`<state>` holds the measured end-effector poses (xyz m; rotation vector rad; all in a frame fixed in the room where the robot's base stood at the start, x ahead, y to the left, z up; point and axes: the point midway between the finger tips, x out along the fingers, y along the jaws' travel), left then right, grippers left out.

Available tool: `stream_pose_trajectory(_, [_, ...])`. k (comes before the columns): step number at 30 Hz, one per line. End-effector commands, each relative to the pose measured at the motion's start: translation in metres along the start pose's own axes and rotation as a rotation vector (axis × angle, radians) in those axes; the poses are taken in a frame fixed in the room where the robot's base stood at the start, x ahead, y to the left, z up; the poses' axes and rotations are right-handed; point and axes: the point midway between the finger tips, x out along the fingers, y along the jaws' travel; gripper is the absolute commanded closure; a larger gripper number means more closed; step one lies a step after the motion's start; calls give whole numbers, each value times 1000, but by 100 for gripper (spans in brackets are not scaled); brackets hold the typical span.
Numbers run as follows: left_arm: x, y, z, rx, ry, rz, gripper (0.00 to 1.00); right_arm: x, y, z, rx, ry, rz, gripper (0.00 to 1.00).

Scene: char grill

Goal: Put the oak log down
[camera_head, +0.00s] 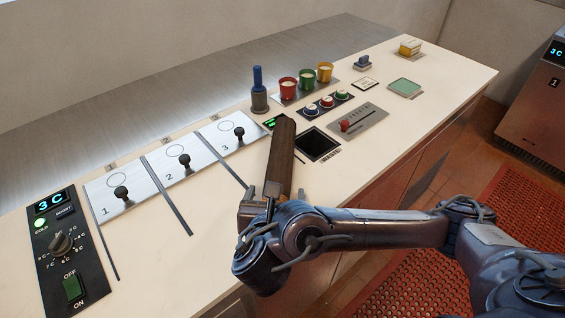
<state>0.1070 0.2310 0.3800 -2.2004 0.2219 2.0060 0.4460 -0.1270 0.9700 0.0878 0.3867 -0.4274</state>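The oak log (282,155) is a long brown piece of wood in the middle of the counter area. It points away from me, its far end beside the square dark opening (318,144). My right gripper (274,191) comes in from the right and is shut on the near end of the oak log. My wrist hides part of that end. I cannot tell whether the log touches the counter or is held just above it. My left gripper is not in view.
Left of the log are three numbered plates (178,168) with black knobs, and a black control panel (64,252). Beyond it stand a blue-handled tool (258,88) and red, green and yellow cups (306,80). A red slider panel (357,122) lies right. Cream counter (170,270) is bare in front.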

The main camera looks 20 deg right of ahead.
Motion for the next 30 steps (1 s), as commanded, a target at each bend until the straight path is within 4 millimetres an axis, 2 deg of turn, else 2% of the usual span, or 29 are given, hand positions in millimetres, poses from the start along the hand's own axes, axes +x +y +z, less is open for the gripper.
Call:
stream_pose_trajectory(1, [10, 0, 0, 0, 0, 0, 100, 4, -1, -5, 2, 2, -2, 18])
stream_pose_trajectory(8, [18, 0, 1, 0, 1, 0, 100, 12, -2, -3, -1, -2, -6, 18])
stream_pose_trajectory(15, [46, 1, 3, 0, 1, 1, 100, 46, 2, -12, 0, -5, -7, 18])
stream_pose_trajectory(19, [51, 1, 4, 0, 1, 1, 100, 58, 2, -9, -2, -4, -7, 18])
stream_pose_trajectory(27, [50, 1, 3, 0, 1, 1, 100, 60, 2, -7, -2, -2, -4, 18])
stream_pose_trajectory(30, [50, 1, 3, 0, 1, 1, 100, 60, 2, -7, -2, -2, -4, 31])
